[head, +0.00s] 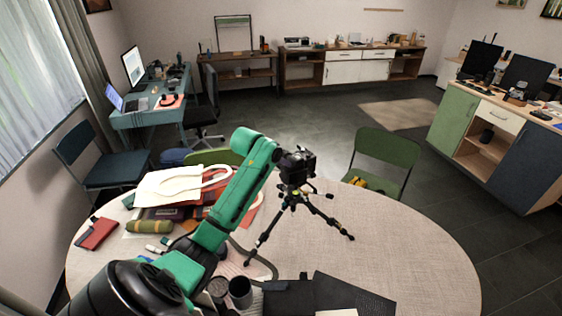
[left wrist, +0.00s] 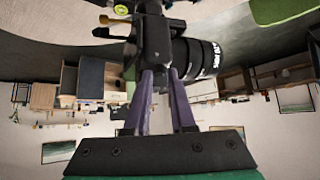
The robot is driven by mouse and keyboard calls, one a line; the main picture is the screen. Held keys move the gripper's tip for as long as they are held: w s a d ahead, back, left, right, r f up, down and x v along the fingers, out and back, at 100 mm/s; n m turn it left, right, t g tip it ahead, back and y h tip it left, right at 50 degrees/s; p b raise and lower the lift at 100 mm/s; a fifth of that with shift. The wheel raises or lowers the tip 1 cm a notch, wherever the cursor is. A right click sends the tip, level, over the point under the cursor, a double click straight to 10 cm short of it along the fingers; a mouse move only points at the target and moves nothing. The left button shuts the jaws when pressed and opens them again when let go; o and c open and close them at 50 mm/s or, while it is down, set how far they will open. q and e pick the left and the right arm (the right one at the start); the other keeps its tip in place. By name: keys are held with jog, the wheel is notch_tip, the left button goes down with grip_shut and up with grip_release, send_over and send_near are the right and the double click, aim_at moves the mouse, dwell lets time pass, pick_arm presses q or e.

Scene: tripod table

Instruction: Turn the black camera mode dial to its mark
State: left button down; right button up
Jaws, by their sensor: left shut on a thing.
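A black camera (head: 299,165) stands on a small black tripod (head: 297,208) on the round table. In the left wrist view the camera (left wrist: 157,42) appears upside down, with its lens (left wrist: 203,58) pointing right. My left arm reaches in from the left. My left gripper (head: 280,155) is at the camera's upper left side. In the left wrist view its two grey-purple fingers (left wrist: 161,72) converge on the camera's top, shut on the mode dial. The dial is mostly hidden between the fingertips, and I cannot make out its mark. My right gripper is not in view.
The round table (head: 400,245) is clear right of the tripod. Papers, books and a red case (head: 97,233) lie at left. Dark cups (head: 240,292) and a black folder (head: 345,294) are near the front. A green chair (head: 386,150) stands behind the table.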

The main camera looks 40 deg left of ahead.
pick_arm(q)
jog(key=shift+d+n+y, duration=0.2)
jog(key=shift+n+y, duration=0.6)
jog(key=shift+n, duration=0.2)
jog(key=c, duration=0.8)
grip_release()
jog(key=shift+w, duration=0.1)
jog(key=shift+o, duration=0.2)
jog(key=b+v, duration=0.3)
jog(key=v, duration=1.1)
jog(key=shift+r+b, duration=0.35)
